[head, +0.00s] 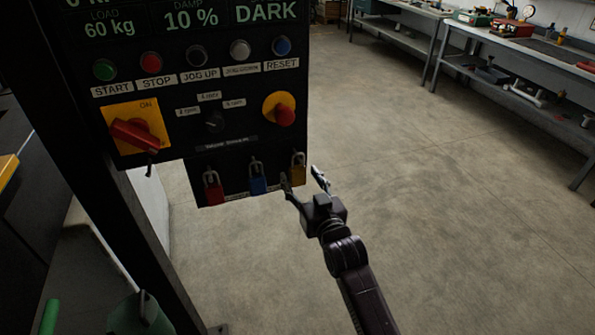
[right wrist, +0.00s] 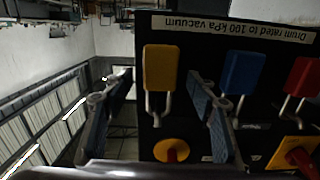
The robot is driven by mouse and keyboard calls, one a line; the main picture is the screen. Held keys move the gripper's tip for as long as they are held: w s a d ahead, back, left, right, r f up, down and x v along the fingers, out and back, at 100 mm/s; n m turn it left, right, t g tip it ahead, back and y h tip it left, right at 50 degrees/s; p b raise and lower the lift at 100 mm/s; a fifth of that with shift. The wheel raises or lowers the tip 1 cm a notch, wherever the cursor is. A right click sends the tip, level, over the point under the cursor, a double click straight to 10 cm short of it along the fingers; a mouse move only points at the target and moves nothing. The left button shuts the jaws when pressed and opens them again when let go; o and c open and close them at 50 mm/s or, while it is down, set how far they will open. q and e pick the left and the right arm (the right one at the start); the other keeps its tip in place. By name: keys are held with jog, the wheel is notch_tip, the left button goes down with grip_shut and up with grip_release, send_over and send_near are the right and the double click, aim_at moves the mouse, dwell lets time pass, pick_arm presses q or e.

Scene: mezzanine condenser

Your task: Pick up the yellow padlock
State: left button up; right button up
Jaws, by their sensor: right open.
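The yellow padlock (head: 298,174) hangs by its shackle at the right end of a row on the lower black board. My right gripper (head: 303,178) is open at the padlock, with one finger on either side of it in the picture. In the right wrist view, which is upside down, the yellow padlock (right wrist: 160,68) shows between the open fingers of my right gripper (right wrist: 158,80). I see no grip on it, and how deep the fingers reach is hard to tell. My left gripper is not in view.
A blue padlock (head: 258,185) hangs close to the left of the yellow one, and a red padlock (head: 213,188) further left. Above is the control panel (head: 225,85) with a protruding red knob (head: 284,116) and a red switch handle (head: 135,135). Floor to the right is clear.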

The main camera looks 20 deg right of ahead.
aim_at(300, 171)
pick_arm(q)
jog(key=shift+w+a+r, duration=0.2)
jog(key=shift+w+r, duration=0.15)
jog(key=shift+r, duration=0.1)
pick_arm(e)
jog(key=shift+w, duration=1.35)
jog(key=shift+c, duration=0.6)
jog(key=c, duration=1.2)
jog(key=shift+r, duration=0.1)
